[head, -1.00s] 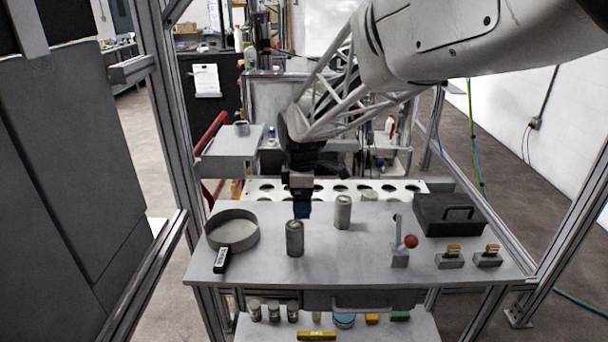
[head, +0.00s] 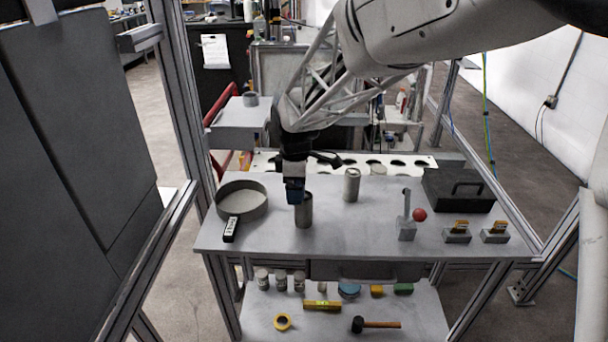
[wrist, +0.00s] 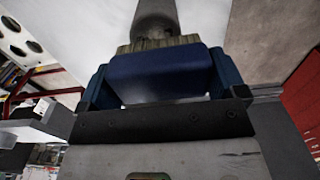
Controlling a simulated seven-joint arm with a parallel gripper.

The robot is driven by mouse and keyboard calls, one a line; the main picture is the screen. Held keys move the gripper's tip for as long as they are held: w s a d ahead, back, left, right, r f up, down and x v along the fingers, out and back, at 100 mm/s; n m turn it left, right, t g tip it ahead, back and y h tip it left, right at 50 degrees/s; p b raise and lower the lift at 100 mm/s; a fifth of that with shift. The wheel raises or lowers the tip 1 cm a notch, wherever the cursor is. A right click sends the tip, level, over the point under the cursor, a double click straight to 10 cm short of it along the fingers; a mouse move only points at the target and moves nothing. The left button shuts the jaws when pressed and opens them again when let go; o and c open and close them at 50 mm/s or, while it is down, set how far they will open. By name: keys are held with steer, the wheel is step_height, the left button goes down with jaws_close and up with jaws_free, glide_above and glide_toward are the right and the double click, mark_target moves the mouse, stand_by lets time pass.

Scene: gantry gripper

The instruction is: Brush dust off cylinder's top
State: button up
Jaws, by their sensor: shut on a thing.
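My gripper (head: 294,178) is shut on a brush (wrist: 165,76) with a blue block and tan bristles (wrist: 160,43). In the head view the blue brush (head: 294,191) is at the top of the nearer grey cylinder (head: 304,213), which stands upright on the table. In the wrist view the cylinder (wrist: 156,14) is just beyond the bristles, which overlap its end. I cannot tell whether they touch it. A second grey cylinder (head: 352,187) stands upright farther back to the right.
A round shallow pan (head: 262,208) and a black-and-white labelled object (head: 230,229) are at the table's left. The front middle of the table is clear.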

mark_target(308, 195)
steer(key=shift+d, duration=0.5)
steer(key=shift+w+d+r, duration=0.1)
steer(key=shift+d, duration=0.95)
steer(key=shift+d+r, duration=0.1)
steer(key=shift+d, duration=0.3)
step_height(308, 195, up, 8)
